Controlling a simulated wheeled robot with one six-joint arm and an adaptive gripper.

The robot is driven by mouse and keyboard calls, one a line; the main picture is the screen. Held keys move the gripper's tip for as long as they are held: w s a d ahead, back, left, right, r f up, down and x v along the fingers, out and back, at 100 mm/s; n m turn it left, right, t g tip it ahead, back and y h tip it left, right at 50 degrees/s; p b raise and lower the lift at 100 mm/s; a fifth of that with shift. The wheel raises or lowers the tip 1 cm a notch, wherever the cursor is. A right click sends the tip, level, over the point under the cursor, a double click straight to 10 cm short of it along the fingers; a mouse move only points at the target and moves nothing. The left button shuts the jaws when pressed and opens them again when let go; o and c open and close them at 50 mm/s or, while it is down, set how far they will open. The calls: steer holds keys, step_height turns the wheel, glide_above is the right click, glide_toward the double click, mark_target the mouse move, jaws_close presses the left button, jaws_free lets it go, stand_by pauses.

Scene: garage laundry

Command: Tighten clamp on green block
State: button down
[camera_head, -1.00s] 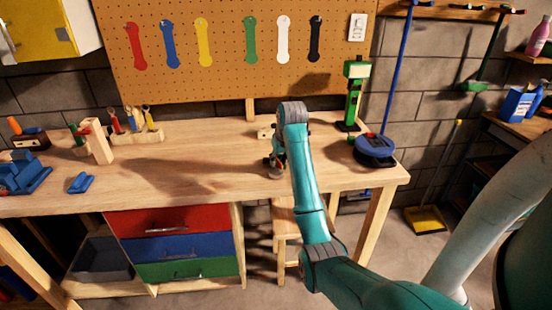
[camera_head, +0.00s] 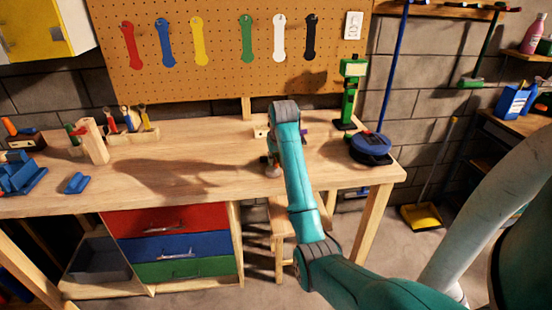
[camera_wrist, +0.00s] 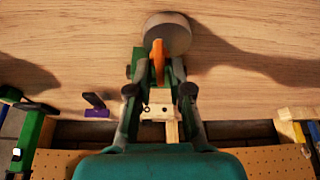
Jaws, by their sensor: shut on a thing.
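My gripper (camera_wrist: 158,72) shows in the wrist view with its fingers closed in around a narrow orange piece (camera_wrist: 158,58), which stands between the tips. A round grey disc (camera_wrist: 168,30) lies just beyond the tips, over the wooden bench top. I cannot tell whether the orange piece and disc are joined. Green parts flank the orange piece; I cannot tell whether they belong to a green block or to my fingers.
The bench (camera_head: 180,185) has free room left of my arm. A green stand tool (camera_head: 350,98) and a blue round device (camera_head: 370,147) stand to the right. A small purple-ended thing (camera_wrist: 96,112) lies near my gripper. A wooden post (camera_head: 95,143) and a blue vise (camera_head: 18,177) stand at left.

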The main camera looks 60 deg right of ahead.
steer(key=shift+a+f+m+g+h, duration=0.1)
steer(key=shift+m+g+h, duration=0.2)
steer(key=shift+m, duration=0.7)
steer(key=shift+f+m+g+h, duration=0.1)
steer(key=shift+m+g, duration=0.3)
steer(key=shift+m, duration=0.6)
steer(key=c, duration=1.3)
jaws_free()
steer(key=shift+f, duration=0.15)
steer(key=shift+o, duration=0.2)
steer(key=shift+r, duration=0.25)
